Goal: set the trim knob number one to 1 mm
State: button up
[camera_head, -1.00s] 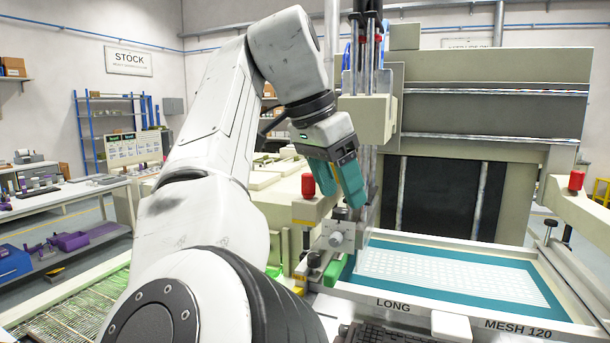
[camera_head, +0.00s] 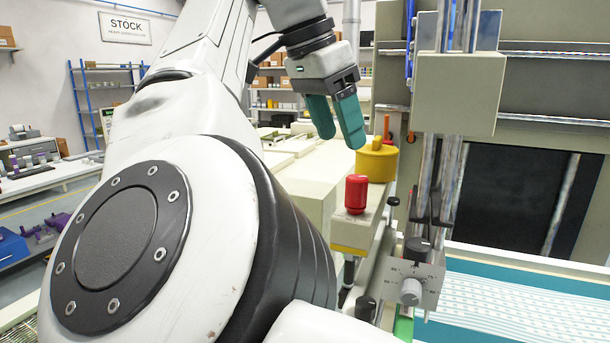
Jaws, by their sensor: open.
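A light grey round knob (camera_head: 411,291) sits on the front of a grey block (camera_head: 425,273) with small dial marks around it. A darker knob (camera_head: 418,249) stands on top of that block. No number or millimetre value is readable on either, so I cannot tell which is trim knob one or its setting. My gripper (camera_head: 343,141) has two teal fingers pointing down, parted and with nothing between them. It is above and to the left of the knobs, well apart from them.
A red cap (camera_head: 356,194) stands on a beige arm left of the knob block. A yellow round part (camera_head: 377,161) is behind it, near my fingertips in the picture. Vertical metal rods (camera_head: 446,185) rise behind the block. The teal-edged screen (camera_head: 530,300) lies to the right.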

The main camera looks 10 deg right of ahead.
aim_at(357, 178)
jog(key=x, duration=1)
jog(key=shift+d+f, duration=0.15)
jog(key=shift+c, duration=0.3)
jog(key=c, duration=0.9)
jog(key=shift+c, duration=0.2)
jog(key=n+t, duration=0.1)
jog(key=n, duration=0.2)
jog(key=n+t+y, duration=0.1)
jog(key=n, duration=0.2)
jog(key=n+y, duration=0.1)
jog(key=n, duration=0.1)
jog(key=n+t, duration=0.1)
jog(key=n, duration=0.2)
jog(key=shift+n+y, duration=0.3)
jog(key=shift+y, duration=0.1)
jog(key=shift+c, duration=0.2)
